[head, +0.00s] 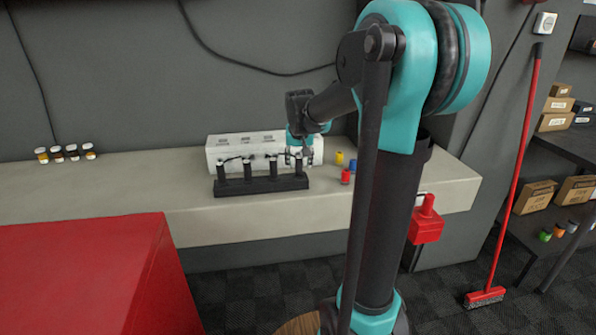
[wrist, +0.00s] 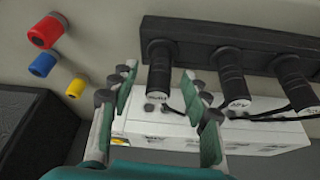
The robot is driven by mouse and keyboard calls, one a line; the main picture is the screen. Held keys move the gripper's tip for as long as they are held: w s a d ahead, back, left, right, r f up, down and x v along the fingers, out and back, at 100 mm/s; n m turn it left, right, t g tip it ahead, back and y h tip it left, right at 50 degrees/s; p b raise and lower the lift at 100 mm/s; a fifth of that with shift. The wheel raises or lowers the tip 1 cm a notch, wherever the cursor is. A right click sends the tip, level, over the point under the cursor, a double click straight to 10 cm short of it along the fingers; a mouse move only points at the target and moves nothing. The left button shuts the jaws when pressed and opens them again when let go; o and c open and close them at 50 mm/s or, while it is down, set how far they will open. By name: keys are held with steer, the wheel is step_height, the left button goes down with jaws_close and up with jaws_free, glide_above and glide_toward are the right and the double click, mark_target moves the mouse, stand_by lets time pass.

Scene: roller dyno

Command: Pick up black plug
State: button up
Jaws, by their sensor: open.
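Several black plugs stand upright in a row on a black rack (head: 262,186), which rests on the counter. The rightmost black plug (head: 299,168) in the head view is the leftmost plug (wrist: 160,68) in the wrist view. My gripper (head: 297,153) is at the upper part of this plug in the head view. In the wrist view my gripper (wrist: 162,92) is open, with one finger on each side of that plug's end. I cannot tell whether either finger touches it. Another plug (wrist: 232,82) stands just right of the right finger.
A white box (head: 230,150) stands behind the rack, with black cables near the plugs. Red (head: 346,176), blue (head: 353,165) and yellow (head: 339,158) small cylinders stand right of the rack. Small jars (head: 73,152) sit at the far left. A red cabinet (head: 85,270) is in front.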

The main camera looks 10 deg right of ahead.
steer(key=shift+x, duration=1.25)
jaws_close()
